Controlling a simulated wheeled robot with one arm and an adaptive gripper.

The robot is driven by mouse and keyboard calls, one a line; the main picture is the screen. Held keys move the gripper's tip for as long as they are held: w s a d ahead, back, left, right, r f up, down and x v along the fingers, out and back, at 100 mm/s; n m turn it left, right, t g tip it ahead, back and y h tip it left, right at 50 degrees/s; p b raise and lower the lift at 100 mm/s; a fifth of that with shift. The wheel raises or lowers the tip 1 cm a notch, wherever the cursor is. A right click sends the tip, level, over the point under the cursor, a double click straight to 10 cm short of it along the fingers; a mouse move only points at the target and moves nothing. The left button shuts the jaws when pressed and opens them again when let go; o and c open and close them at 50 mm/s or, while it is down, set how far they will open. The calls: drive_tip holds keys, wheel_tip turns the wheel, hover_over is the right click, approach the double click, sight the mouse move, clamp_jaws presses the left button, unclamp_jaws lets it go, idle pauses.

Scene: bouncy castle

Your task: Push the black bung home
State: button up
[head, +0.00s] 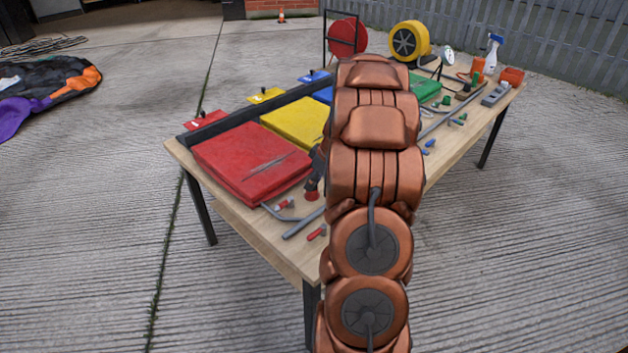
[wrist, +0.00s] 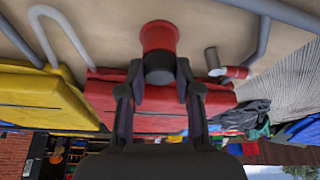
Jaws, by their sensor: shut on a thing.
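My gripper (wrist: 159,70) is shut on the black bung (wrist: 159,77), a short dark cylinder between the two fingertips in the wrist view. Just beyond the bung, in line with it, is a red flared, collar-like piece (wrist: 158,37) against the wooden tabletop. The bung meets or overlaps the red piece in this view; I cannot tell how deep it sits. In the head view my gripper (head: 316,177) points down over the red piece (head: 311,195), left of my arm. The bung cannot be made out there.
A red case (head: 250,160) and yellow case (head: 297,122) lie on the wooden table (head: 262,235). Grey bars (head: 303,223) and small red-and-grey pieces (head: 317,232) lie near the front edge. My arm hides the table's middle. Reels (head: 409,41) stand at the far end.

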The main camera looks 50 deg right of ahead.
drive_tip(key=shift+f, duration=0.25)
drive_tip(key=shift+f+b, duration=0.25)
drive_tip(key=shift+b, duration=0.05)
clamp_jaws()
drive_tip(key=shift+s+a+f, duration=0.15)
drive_tip(key=shift+s+f, duration=0.05)
drive_tip(key=shift+f, duration=0.15)
drive_tip(key=o, duration=0.5)
unclamp_jaws()
drive_tip(key=shift+f, duration=0.1)
drive_tip(key=shift+o, duration=0.7)
drive_tip(key=shift+f, duration=0.15)
drive_tip(key=o, duration=0.4)
drive_tip(key=shift+w, duration=0.1)
drive_tip(key=shift+c, duration=0.2)
drive_tip(key=shift+r, duration=0.25)
drive_tip(key=shift+r, duration=0.15)
